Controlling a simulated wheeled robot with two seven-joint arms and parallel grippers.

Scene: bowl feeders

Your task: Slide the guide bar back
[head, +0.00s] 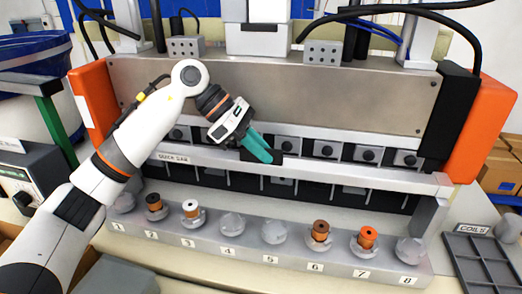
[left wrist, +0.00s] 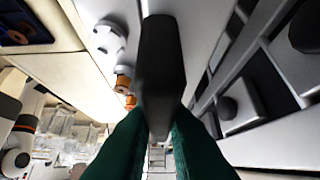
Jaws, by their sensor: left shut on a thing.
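The guide bar (head: 340,173) is a long pale rail across the front of the machine, with a "GUIDE BAR" label near its left end. A black handle (head: 281,158) stands at its middle. My left gripper (head: 262,155) has its teal fingers at this handle. In the left wrist view the dark handle (left wrist: 162,65) stands between the two teal fingers (left wrist: 160,135), which are shut on it. The fingers hide part of the handle in the head view. My right gripper is in neither view.
A front ledge with numbered stations (head: 250,254) runs below the bar; some cups hold coils, such as the orange-topped one (head: 367,238). Square blocks with black knobs (head: 366,154) line up behind the bar. Orange end housings (head: 482,128) flank the machine. A coil tray (head: 480,262) lies at right.

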